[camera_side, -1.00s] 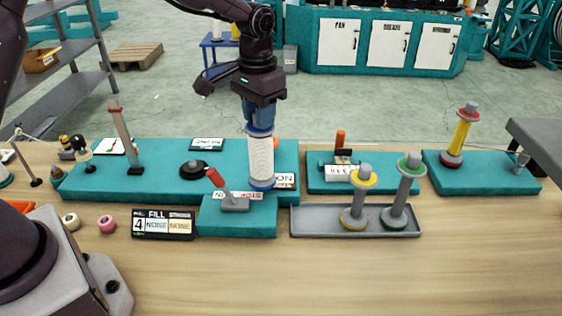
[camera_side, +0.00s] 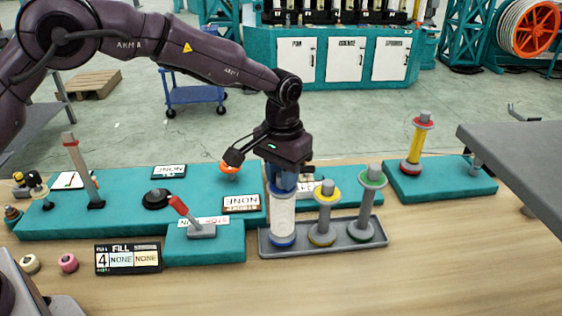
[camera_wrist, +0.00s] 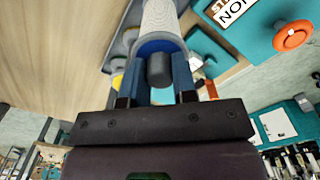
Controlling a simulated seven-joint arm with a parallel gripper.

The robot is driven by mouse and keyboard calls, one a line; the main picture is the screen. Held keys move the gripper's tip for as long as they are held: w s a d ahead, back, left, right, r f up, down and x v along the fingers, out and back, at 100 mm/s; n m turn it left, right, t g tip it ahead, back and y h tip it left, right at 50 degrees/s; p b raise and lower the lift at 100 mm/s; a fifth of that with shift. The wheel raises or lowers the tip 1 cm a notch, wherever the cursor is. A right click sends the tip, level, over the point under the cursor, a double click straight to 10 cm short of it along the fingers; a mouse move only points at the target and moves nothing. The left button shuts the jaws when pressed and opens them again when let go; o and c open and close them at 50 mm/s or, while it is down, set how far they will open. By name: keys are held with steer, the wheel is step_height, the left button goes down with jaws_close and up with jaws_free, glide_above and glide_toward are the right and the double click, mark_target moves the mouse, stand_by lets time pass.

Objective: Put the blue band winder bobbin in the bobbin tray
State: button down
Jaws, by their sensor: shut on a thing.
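The blue band bobbin (camera_side: 282,218), wound in white with a blue bottom flange, is upright in my gripper (camera_side: 283,182). It is at the left end of the grey bobbin tray (camera_side: 335,252), beside the yellow band bobbin (camera_side: 325,215). Its bottom flange looks within the tray's outline; I cannot tell whether it touches the floor. A green band bobbin (camera_side: 367,205) stands at the tray's right end. In the wrist view my gripper (camera_wrist: 160,80) is shut around the bobbin's grey stem end (camera_wrist: 160,68), near the blue flange (camera_wrist: 160,45).
A teal block with a red-handled lever (camera_side: 185,212) stands left of the tray. A red band bobbin (camera_side: 416,145) stands on a teal base behind right. A sign (camera_side: 128,257) reads FILL 4 NONE NONE. Wood is clear in front of the tray.

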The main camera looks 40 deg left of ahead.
steer(key=shift+f, duration=0.6)
stand_by(0.4)
steer(key=c, duration=0.8)
jaws_free()
steer(key=shift+r, duration=1.45)
steer(key=shift+r, duration=0.1)
steer(key=shift+r, duration=1.9)
